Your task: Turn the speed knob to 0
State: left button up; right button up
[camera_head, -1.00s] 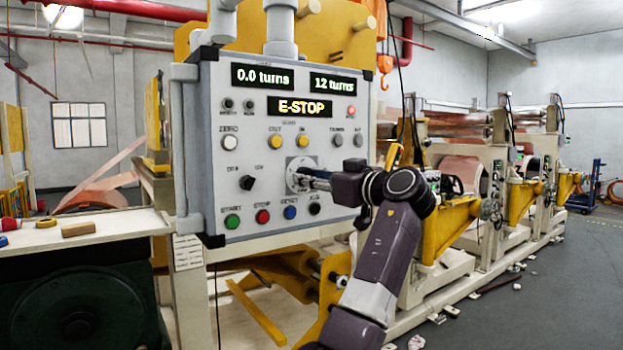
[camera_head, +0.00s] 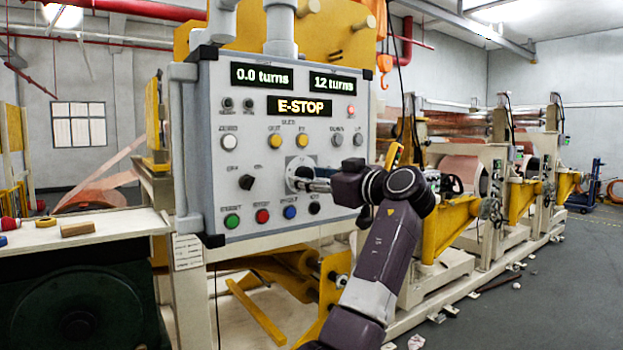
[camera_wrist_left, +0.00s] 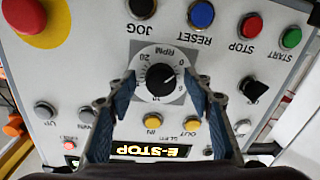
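The speed knob (camera_wrist_left: 161,79) is black with a light pointer line and sits on a round white dial marked RPM. In the left wrist view, which shows the panel upside down, the pointer aims up and right; the small numerals there are hard to read. My left gripper (camera_wrist_left: 161,82) is open, one finger on each side of the knob, with gaps visible. In the head view, my left gripper (camera_head: 300,183) reaches the knob's plate (camera_head: 294,165) from the right and hides the knob. My right gripper is not in view.
The grey control panel (camera_head: 210,100) shows "0.0 turns", "12 turns" and "E-STOP". Yellow buttons (camera_wrist_left: 152,121) lie near the fingers. A black selector (camera_head: 247,183) is left of the dial. Start (camera_head: 232,221), stop (camera_head: 262,216) and reset (camera_head: 290,212) buttons lie below. A red button (camera_wrist_left: 24,14) is beside the panel's controls.

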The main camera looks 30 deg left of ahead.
pick_arm(q)
jog(key=v, duration=1.2)
